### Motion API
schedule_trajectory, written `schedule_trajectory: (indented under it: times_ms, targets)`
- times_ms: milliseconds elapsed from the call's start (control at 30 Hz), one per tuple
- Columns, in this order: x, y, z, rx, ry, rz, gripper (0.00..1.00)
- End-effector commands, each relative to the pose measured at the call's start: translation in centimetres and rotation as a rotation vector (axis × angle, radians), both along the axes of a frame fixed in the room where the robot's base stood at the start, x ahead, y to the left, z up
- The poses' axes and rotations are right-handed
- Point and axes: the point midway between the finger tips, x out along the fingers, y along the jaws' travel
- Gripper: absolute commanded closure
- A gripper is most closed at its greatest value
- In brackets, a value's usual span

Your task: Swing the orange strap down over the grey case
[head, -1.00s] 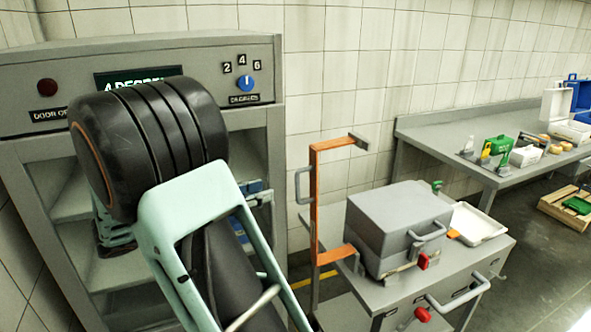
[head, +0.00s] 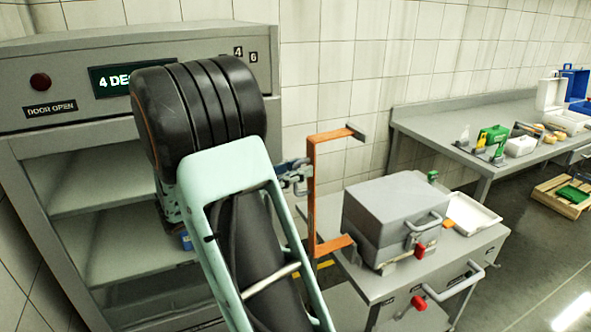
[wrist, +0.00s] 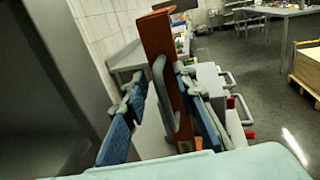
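The orange strap (head: 311,190) stands upright at the left end of the cart, its short top arm pointing right with a grey end piece. The grey case (head: 392,210) lies shut on the cart to the strap's right, with nothing across its lid. My gripper (head: 294,173) is at the strap's left side, about halfway up, partly hidden by my arm. In the wrist view my gripper (wrist: 158,92) is open, its blue pads to either side of the strap's grey handle (wrist: 162,90). I cannot tell whether either pad touches it.
The cart (head: 440,262) has a red-knobbed front and a white tray (head: 471,213) right of the case. A grey cabinet (head: 50,165) stands close on the left. A bench (head: 440,140) with small items is behind right. The space above the case is clear.

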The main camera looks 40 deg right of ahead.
Motion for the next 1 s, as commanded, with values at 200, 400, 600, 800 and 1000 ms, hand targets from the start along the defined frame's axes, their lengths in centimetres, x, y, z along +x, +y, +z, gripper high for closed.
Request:
schedule_trajectory:
  times_ms: [200,400,600,800,1000]
  targets:
    - [-0.01,-0.06,-0.02,0.000,0.000,0.000,0.74]
    - [-0.01,-0.04,-0.02,0.000,0.000,0.000,0.94]
    - [0.02,-0.02,0.00,0.000,0.000,0.001,1.00]
    - [0.06,0.00,0.04,-0.001,0.001,0.002,1.00]
    - [-0.03,-0.30,0.64,0.012,-0.003,0.001,1.00]
